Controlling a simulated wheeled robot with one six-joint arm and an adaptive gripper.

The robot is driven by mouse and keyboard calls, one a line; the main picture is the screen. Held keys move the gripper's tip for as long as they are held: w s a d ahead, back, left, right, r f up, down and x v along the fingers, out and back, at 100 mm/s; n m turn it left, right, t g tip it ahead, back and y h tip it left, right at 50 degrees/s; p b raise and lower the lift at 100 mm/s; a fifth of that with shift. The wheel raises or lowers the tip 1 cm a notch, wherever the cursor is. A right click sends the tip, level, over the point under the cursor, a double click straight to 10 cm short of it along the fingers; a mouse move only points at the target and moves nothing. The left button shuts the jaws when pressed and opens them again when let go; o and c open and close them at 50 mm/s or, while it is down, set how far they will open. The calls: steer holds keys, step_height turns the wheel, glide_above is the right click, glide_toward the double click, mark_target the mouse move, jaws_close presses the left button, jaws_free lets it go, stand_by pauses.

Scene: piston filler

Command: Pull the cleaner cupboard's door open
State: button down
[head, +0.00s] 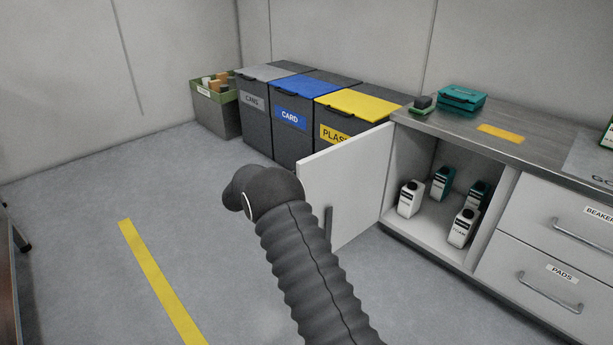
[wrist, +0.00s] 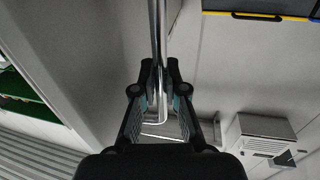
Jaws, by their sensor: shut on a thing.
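The cleaner cupboard's white door (head: 352,180) stands wide open in the head view, swung out to the left of the cupboard opening. In the wrist view a slim metal bar handle (wrist: 159,30) runs down between the fingers of my gripper (wrist: 159,72). The fingers are closed on the bar, one on each side. Inside the open cupboard (head: 432,228) stand several white and teal bottles (head: 410,198).
Grey, blue-lidded (head: 300,90) and yellow-lidded (head: 360,102) bins stand behind the door. A green-rimmed box (head: 215,105) is beyond them. Closed drawers (head: 555,270) are right of the cupboard; a teal case (head: 461,98) is on the counter. The left floor is clear, with a yellow line (head: 160,280).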

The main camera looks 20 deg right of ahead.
steer(key=shift+a, duration=0.3)
steer(key=c, duration=1.2)
jaws_free()
steer(key=shift+a, duration=0.2)
steer(key=shift+d, duration=0.5)
steer(key=v, duration=1.2)
